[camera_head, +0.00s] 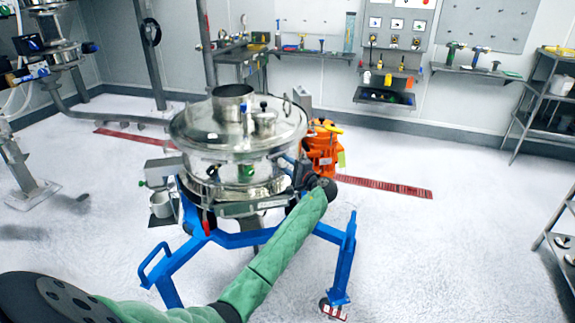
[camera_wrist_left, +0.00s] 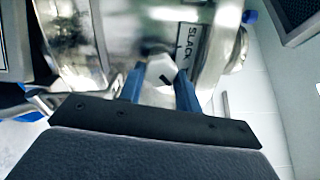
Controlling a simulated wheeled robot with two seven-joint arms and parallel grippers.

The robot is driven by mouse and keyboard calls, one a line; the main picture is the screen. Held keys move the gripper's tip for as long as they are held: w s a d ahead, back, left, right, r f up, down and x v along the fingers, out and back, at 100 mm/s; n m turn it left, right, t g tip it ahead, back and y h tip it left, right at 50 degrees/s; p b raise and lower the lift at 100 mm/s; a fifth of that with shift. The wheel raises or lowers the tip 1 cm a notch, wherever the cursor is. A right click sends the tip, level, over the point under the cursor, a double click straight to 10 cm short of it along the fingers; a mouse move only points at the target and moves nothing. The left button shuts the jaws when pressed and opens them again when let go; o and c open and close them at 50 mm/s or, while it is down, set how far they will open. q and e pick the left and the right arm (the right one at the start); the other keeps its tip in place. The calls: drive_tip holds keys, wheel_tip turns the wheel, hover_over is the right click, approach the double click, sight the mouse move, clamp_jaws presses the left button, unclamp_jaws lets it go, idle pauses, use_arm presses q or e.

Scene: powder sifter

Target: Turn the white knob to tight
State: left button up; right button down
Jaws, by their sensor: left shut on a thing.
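The white knob (camera_wrist_left: 156,67) sits between the two blue fingers of my left gripper (camera_wrist_left: 160,75) in the left wrist view. The fingers are shut on its sides. A label reading "SLACK" (camera_wrist_left: 187,42) is just to the right of the knob, on a shiny metal part. In the head view my left gripper (camera_head: 303,172) is at the right side of the steel sifter (camera_head: 238,135), at the end of the green-sleeved arm. The knob cannot be made out there. My right gripper is in neither view.
The sifter stands on a blue frame (camera_head: 345,262) with legs. An orange machine (camera_head: 322,148) stands just behind it to the right. A metal shelf rack (camera_head: 540,105) is at the far right.

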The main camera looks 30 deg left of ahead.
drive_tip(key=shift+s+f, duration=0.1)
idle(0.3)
use_arm(q)
drive_tip(key=o, duration=1)
drive_tip(key=shift+w, duration=0.1)
drive_tip(key=shift+c, duration=0.2)
drive_tip(key=shift+d, duration=0.1)
drive_tip(key=shift+d+f, duration=0.1)
drive_tip(key=shift+d, duration=0.05)
drive_tip(key=shift+s+d+f+b, duration=0.1)
drive_tip(key=shift+s+d+b, duration=0.1)
drive_tip(key=shift+d+b, duration=0.15)
drive_tip(key=b+v, duration=0.2)
drive_tip(key=v, duration=0.4)
drive_tip(key=shift+d, duration=0.35)
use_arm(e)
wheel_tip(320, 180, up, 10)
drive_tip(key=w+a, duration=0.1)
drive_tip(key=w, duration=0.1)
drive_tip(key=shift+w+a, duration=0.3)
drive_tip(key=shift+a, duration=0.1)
use_arm(q)
drive_tip(key=shift+s, duration=0.1)
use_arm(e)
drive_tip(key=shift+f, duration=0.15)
